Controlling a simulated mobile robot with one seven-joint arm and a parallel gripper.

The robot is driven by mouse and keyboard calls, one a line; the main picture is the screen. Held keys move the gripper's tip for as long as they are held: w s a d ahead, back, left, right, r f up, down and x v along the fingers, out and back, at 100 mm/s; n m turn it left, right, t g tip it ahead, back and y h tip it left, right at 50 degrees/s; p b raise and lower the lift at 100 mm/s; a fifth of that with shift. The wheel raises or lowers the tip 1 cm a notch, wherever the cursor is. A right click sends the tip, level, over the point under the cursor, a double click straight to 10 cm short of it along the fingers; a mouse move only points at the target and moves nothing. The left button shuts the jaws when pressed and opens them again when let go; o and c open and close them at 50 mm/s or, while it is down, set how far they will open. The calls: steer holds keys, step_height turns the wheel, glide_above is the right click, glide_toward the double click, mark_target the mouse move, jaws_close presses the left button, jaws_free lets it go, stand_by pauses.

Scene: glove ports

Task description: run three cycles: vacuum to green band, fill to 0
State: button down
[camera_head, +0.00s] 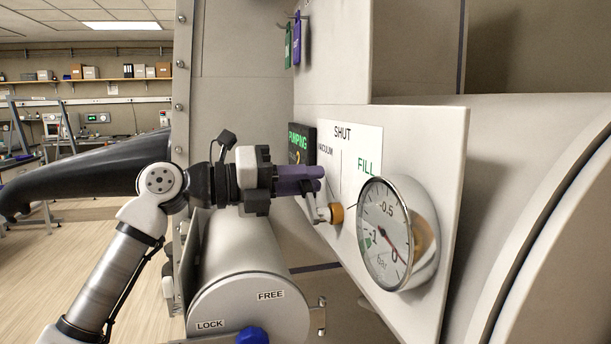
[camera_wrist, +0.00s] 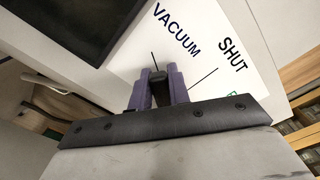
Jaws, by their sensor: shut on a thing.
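My gripper (camera_head: 318,179) has purple fingers and is shut on the dark handle of the valve lever (camera_head: 320,206). In the wrist view, my gripper (camera_wrist: 158,84) has the black handle (camera_wrist: 158,84) between its fingers, close to the VACUUM line. The valve has an orange hub (camera_head: 337,213). Its white label plate (camera_head: 362,140) reads VACUUM, SHUT and FILL. The round gauge (camera_head: 385,233) is marked -1, -0.5 and 0, with a green band near -1. Its red needle points near 0. A dark display (camera_head: 301,144) shows PUMPING in green and a small yellow digit.
A cylindrical chamber with a round door (camera_head: 252,305) is below my gripper, labelled LOCK and FREE, with a blue knob (camera_head: 251,335). Green and purple tags (camera_head: 292,45) hang above. A large round housing (camera_head: 540,220) stands right of the panel. Lab benches are far left.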

steer(key=shift+w+a+f+n, duration=0.1)
steer(key=shift+w+f+n, duration=0.1)
steer(key=shift+n, duration=0.2)
steer(key=c, duration=1.3)
jaws_free()
steer(key=shift+s, duration=0.1)
steer(key=b+v, duration=0.2)
steer(key=v, duration=1.1)
steer(key=shift+s+a, duration=0.1)
steer(key=shift+a, duration=0.25)
